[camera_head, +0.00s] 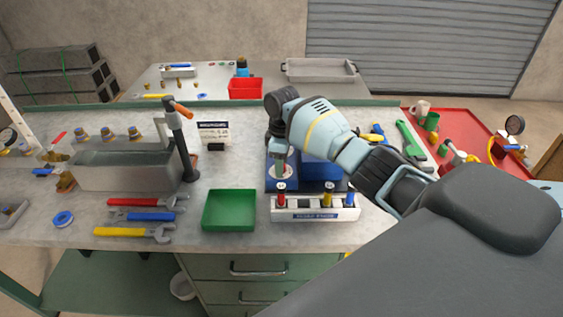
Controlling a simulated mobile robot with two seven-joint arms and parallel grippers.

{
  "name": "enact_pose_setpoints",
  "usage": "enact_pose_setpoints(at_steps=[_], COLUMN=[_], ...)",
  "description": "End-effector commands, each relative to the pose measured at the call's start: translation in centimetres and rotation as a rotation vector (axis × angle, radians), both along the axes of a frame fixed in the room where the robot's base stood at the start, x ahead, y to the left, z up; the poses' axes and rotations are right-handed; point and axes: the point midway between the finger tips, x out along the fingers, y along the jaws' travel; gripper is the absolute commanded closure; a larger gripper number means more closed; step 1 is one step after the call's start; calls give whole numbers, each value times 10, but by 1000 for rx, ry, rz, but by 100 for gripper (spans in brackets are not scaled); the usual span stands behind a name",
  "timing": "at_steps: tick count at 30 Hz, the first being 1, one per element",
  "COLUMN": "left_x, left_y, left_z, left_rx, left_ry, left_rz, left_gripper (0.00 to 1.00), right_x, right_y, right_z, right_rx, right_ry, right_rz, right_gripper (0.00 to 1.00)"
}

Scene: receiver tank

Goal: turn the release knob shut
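My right arm reaches in from the right, and its gripper (280,165) points down over a blue unit (322,171) on the workbench. Something small and green shows at the fingers. The fingertips are too small and partly hidden for me to tell whether they are open or shut on it. I cannot pick out the release knob for certain; the gripper and forearm cover part of the blue unit. My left gripper is not in view.
A rack of screwdrivers (315,213) stands in front of the blue unit. A green tray (229,211) lies to its left, with wrenches (140,217) further left. A black post (182,145) rises beside a grey trough (125,172). A red mat (470,135) lies right.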

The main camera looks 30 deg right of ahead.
Motion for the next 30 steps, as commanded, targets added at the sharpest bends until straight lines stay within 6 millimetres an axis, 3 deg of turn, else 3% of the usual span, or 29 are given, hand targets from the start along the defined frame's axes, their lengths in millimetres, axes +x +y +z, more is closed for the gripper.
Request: enact_pose_setpoints(at_steps=[8, 21, 30], left_x=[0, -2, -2], left_y=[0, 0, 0], left_z=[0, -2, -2], left_rx=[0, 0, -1], left_ry=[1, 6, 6], left_rz=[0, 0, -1], left_gripper=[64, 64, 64], right_x=[0, 2, 2], right_y=[0, -1, -2], right_z=[3, 64, 78], right_rx=[1, 1, 0], right_ry=[-1, -4, 0], right_rz=[1, 0, 0], right_gripper=[50, 50, 50])
